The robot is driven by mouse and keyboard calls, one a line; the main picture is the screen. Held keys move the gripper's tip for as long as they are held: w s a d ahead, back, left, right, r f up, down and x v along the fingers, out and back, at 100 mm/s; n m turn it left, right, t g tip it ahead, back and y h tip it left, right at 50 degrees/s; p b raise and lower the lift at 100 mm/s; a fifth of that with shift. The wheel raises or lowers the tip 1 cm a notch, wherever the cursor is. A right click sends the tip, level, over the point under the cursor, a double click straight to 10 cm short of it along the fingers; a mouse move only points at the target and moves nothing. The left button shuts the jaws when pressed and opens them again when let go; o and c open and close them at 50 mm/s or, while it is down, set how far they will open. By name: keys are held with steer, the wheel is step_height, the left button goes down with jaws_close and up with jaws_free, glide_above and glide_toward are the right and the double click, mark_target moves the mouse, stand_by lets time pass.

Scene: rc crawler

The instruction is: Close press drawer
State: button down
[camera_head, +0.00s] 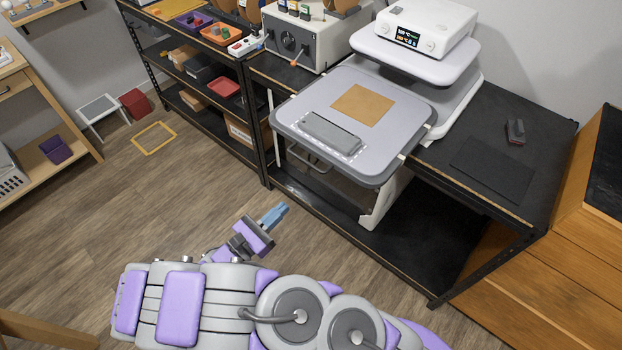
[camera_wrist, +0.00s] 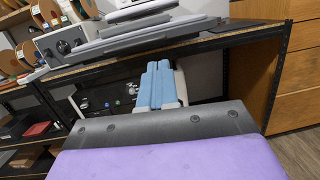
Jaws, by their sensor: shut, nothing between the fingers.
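The press (camera_head: 430,38) stands on a black shelf unit, with a white control box and display on top. Its grey drawer (camera_head: 290,116) is pulled out toward me, past the shelf's front edge. My gripper (camera_head: 280,210) has blue fingers, is shut and empty, and is in front of the shelf, apart from the drawer in the head view. In the wrist view, the gripper (camera_wrist: 158,68) points toward the shelf, with the drawer's edge (camera_wrist: 130,42) above the fingertips.
A grey machine with spools (camera_head: 297,38) stands left of the press. A dark mat (camera_head: 492,168) and small dark object (camera_head: 515,131) lie right of it. Wooden drawers (camera_head: 560,262) stand at the right. The wooden floor (camera_head: 130,205) at the left is mostly clear.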

steer(key=w+d+n+t+y+b, duration=0.1)
steer(key=w+d+b, duration=0.2)
steer(key=w+d, duration=0.3)
steer(key=w+r, duration=0.1)
steer(key=w, duration=0.3)
steer(key=shift+n, duration=0.3)
steer(key=shift+d, duration=0.35)
